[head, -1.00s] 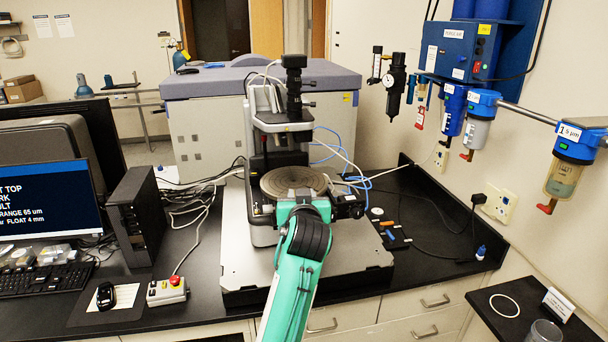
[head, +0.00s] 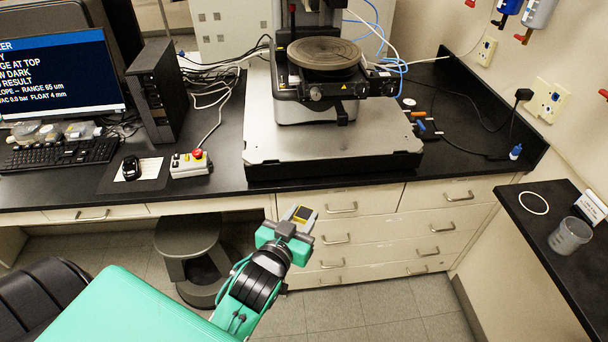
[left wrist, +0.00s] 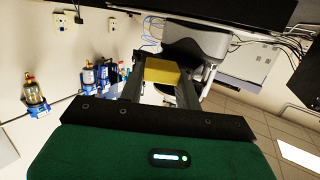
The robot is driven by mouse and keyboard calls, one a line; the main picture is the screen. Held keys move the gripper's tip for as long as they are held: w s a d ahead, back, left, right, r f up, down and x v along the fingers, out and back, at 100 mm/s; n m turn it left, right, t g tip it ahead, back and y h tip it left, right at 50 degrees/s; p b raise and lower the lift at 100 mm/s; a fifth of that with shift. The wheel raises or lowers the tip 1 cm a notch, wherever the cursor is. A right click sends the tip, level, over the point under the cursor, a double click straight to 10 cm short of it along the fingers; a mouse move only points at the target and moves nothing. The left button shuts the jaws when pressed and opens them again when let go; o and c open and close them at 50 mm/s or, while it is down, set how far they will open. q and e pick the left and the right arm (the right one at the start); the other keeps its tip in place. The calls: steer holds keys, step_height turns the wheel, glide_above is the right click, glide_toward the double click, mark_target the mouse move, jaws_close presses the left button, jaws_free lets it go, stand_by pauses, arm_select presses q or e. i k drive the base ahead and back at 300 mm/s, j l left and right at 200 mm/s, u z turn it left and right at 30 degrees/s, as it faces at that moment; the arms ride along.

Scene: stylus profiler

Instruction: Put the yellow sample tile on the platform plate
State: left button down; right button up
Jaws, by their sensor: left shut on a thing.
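The yellow sample tile (head: 302,214) is held between the fingertips of my left gripper (head: 294,222), in front of the drawers and below the bench top. It has a dark face with a yellow rim in the head view. In the left wrist view the yellow tile (left wrist: 161,72) sits between the two dark fingers. The platform plate (head: 324,53) is a round grey-brown ringed disc on the profiler stage, farther back and higher than the gripper. Nothing lies on it. My right gripper is not in view.
The profiler's metal base (head: 300,140) stands on the black bench. A control box with a red button (head: 190,163) and a mouse (head: 131,167) are to its left. A stool (head: 188,250) stands below. A side bench with a clear cup (head: 570,236) is at right.

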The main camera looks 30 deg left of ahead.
mark_target(269, 143)
steer(key=i, duration=1)
steer(key=i+u, duration=0.15)
steer(key=u, duration=1.55)
